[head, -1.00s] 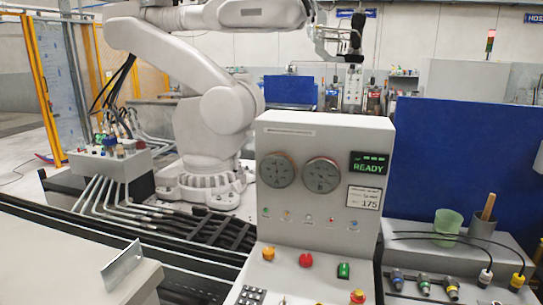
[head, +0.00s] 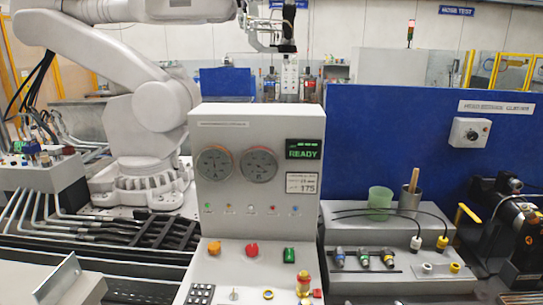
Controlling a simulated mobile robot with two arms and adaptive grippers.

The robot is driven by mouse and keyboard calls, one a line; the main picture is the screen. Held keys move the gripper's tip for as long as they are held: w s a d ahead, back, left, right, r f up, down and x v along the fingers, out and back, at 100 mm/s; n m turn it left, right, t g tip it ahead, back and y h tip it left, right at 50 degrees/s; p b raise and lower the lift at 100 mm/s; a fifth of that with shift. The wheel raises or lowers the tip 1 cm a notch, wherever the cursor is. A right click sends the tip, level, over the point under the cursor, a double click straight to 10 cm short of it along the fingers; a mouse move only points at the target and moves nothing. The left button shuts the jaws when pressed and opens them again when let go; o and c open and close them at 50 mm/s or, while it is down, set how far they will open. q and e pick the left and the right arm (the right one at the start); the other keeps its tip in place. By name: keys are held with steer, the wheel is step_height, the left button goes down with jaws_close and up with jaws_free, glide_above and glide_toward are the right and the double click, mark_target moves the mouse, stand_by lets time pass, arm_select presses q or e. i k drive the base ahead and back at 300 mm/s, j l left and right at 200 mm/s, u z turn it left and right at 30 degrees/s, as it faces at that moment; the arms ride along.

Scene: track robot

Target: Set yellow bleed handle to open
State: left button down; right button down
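A yellow handle (head: 468,213) shows at the right side of the head view, sticking out to the left of a dark machine (head: 525,225) that the right edge of the picture cuts off. It looks short and tilted; I cannot read any label or tell whether it stands open or closed. Neither of my grippers is in view.
A control console (head: 258,150) with two gauges, a READY display and coloured buttons stands in the middle. Right of it, a grey bench (head: 400,240) holds a green cup (head: 379,199), fittings and cables. A blue panel (head: 400,130) with a dial box (head: 469,132) stands behind.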

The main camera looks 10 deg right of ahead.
mark_target(462, 207)
steer(key=l+z, duration=0.15)
steer(key=z, duration=0.3)
steer(key=l+z, duration=0.15)
steer(key=z, duration=0.35)
